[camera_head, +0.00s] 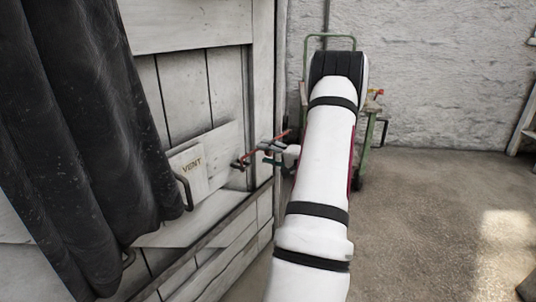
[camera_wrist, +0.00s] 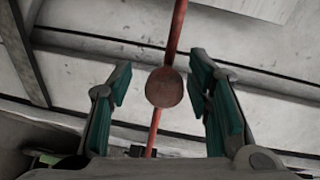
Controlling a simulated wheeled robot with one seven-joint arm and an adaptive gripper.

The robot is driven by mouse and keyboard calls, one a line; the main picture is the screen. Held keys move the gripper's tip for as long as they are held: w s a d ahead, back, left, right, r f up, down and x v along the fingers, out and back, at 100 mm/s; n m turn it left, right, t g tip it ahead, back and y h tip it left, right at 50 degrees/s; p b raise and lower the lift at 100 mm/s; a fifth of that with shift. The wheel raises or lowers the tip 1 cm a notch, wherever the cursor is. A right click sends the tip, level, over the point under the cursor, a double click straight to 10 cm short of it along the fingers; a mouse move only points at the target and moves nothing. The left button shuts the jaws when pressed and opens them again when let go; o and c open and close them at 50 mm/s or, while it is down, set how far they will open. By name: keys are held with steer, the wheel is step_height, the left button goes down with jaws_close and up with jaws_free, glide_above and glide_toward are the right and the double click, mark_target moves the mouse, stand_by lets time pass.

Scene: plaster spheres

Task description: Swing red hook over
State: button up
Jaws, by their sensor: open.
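The red hook (camera_head: 257,150) shows in the head view as a thin red rod beside the pale plank door (camera_head: 185,95), partly hidden by my gripper (camera_head: 270,153). In the wrist view, the red hook (camera_wrist: 177,28) runs from the top edge down between the fingers, with a round, worn reddish knob in the middle. My gripper (camera_wrist: 162,80) is open. Its teal-padded fingers stand on either side of the rod and knob, with visible gaps. I cannot tell how deep the rod lies between them.
A dark curtain (camera_head: 80,120) hangs at the left, in front of the planks. A green-framed cart (camera_head: 369,140) stands behind my arm. The floor (camera_head: 430,220) at the right is clear.

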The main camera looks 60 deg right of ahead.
steer(key=v, duration=1.2)
stand_by(0.3)
